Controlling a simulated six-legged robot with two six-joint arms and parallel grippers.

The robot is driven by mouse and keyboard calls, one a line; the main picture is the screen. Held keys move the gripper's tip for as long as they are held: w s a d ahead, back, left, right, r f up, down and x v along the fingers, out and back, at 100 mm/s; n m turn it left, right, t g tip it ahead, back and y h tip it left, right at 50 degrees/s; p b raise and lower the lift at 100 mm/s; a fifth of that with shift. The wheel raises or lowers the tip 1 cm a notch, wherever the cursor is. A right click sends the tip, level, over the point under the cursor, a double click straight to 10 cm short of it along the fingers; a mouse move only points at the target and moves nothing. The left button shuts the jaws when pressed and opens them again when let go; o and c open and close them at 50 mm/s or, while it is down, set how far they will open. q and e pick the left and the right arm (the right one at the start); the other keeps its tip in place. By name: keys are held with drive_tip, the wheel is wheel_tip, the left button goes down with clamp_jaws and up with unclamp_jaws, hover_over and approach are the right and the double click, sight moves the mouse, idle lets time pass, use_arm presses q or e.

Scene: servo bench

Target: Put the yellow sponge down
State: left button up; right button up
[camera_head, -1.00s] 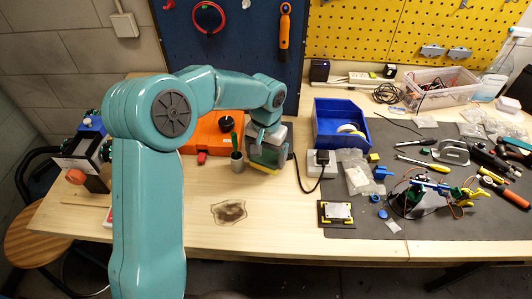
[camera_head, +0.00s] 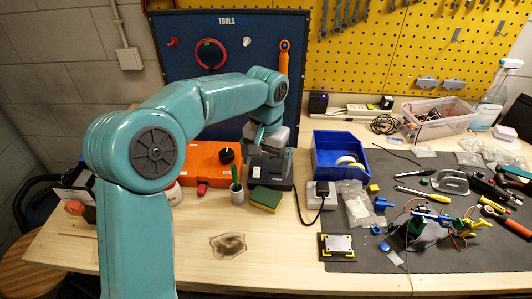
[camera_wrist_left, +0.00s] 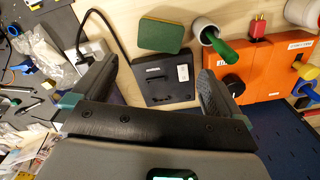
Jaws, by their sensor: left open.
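The yellow sponge (camera_head: 265,199) lies flat on the wooden bench, in front of a black device (camera_head: 272,171). Its green top faces up and its yellow side shows at the front edge. The sponge also shows in the left wrist view (camera_wrist_left: 161,35), beyond the fingers and clear of them. My left gripper (camera_head: 267,146) is open and empty, above and behind the sponge, over the black device. In the left wrist view its two fingers (camera_wrist_left: 157,72) are spread wide with the device between them. My right gripper is in neither view.
A grey cup with a green-handled tool (camera_head: 236,190) stands left of the sponge, beside an orange box (camera_head: 200,160). A black plug with cable (camera_head: 322,188) is to the right.

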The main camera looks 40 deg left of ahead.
use_arm(q)
drive_tip(key=shift+r, duration=1.5)
